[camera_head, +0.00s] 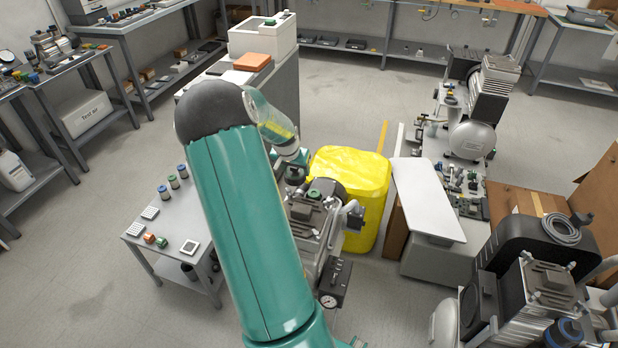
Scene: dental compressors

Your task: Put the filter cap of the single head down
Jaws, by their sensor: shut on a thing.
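My gripper (299,184) is at the end of my teal arm, low over the grey compressor (308,212) in the middle of the picture. It is small here and partly hidden by my wrist. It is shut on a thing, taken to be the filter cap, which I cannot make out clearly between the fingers. A small green-topped part (315,194) shows just right of the gripper, at the compressor's top. I cannot tell whether it is touching the fingers.
A small grey side table (172,252) at left carries blue and green-topped cylinders (173,181), an orange block (149,238) and white trays. A yellow-covered bin (352,185) stands behind the compressor. A black compressor (530,270) is at right. The left floor is clear.

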